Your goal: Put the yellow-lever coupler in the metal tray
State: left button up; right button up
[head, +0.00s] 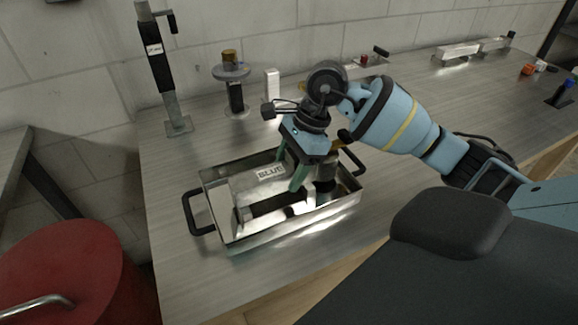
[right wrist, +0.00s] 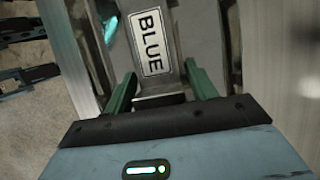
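The metal tray (head: 346,206) is a long open box with black end handles, on the bench. In it lies a silver coupler (head: 245,186) with a white plate reading BLUE; the plate also shows in the right wrist view (right wrist: 150,42). I cannot make out the colour of its lever. My left gripper is out of view.
A black-handled jack post (head: 158,70) and a round-topped stand (head: 232,88) stand along the back. A silver coupler (head: 457,50) lies at the far right, near orange and blue small items. A red drum (head: 70,265) stands left of the bench. The bench's front left is clear.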

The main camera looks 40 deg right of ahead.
jog(key=shift+o, duration=0.2)
jog(key=shift+r, duration=0.1)
jog(key=shift+d+r, duration=0.1)
jog(key=shift+r, duration=0.15)
jog(key=v, duration=1.1)
jog(key=shift+r, duration=0.25)
jog(key=shift+s+d, duration=0.1)
